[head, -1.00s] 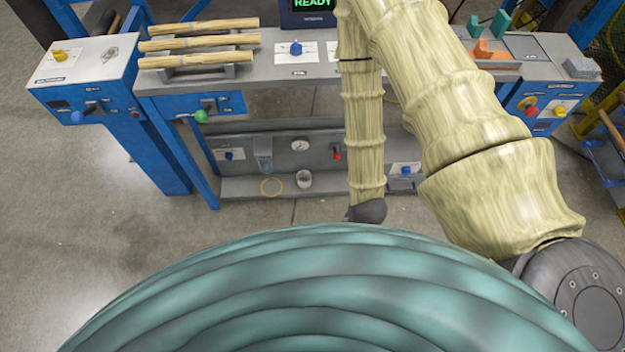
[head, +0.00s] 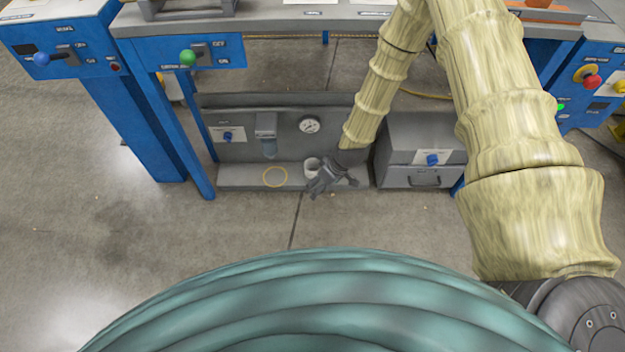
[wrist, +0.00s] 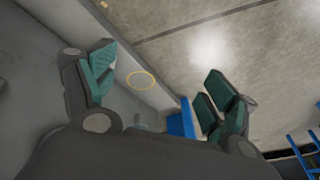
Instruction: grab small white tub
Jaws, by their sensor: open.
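I cannot make out the tub in the wrist view.
The yellow ring (head: 275,176) lies on the shelf (head: 237,179). A gauge (head: 309,125) and a filter bowl (head: 267,135) are on the panel behind. A grey drawer box (head: 425,150) stands right. Blue legs (head: 175,130) stand left. The floor in front is mostly clear.

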